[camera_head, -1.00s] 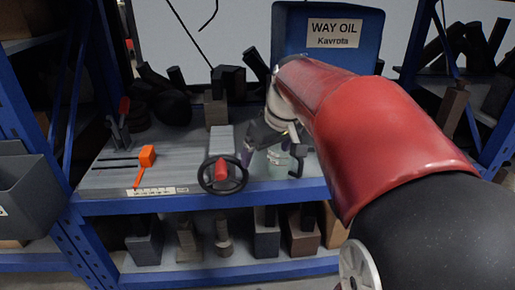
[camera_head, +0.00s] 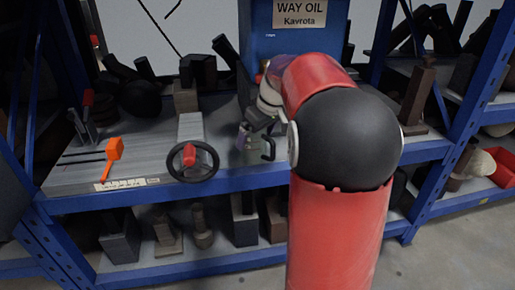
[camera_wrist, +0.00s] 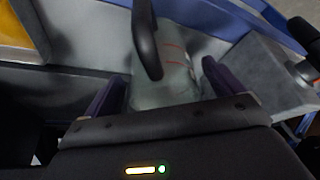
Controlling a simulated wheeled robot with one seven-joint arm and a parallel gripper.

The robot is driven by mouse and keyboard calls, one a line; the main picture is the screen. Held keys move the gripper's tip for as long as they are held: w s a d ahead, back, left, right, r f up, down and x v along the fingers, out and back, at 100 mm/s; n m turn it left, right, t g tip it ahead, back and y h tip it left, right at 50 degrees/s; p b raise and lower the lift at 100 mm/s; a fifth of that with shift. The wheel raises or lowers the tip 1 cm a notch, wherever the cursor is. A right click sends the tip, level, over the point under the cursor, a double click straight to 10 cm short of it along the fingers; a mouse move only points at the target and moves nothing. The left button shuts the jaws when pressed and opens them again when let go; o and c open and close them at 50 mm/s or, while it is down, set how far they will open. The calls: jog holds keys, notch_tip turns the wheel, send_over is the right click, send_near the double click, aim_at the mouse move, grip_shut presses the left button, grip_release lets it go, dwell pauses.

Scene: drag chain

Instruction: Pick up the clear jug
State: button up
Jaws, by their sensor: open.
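The clear jug (camera_wrist: 178,75) lies between the two purple finger pads of my gripper (camera_wrist: 163,84) in the wrist view. It has red markings on its body and a black handle (camera_wrist: 145,40). The fingers are apart, one on each side of the jug, and I cannot tell if either touches it. In the head view my gripper (camera_head: 254,138) is low over the shelf and my arm partly hides it. Some of the jug (camera_head: 250,156) and its black handle (camera_head: 268,149) show there, near the front of the shelf.
A black handwheel (camera_head: 193,161) with a red knob stands left of the jug. An orange-headed tool (camera_head: 114,150) is farther left. A blue way oil container (camera_head: 300,45) stands behind. The shelf's blue front beam (camera_head: 150,195) runs below.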

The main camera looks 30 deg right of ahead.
jog(key=shift+x, duration=1.45)
jog(key=c, duration=1.1)
jog(key=shift+r, duration=0.15)
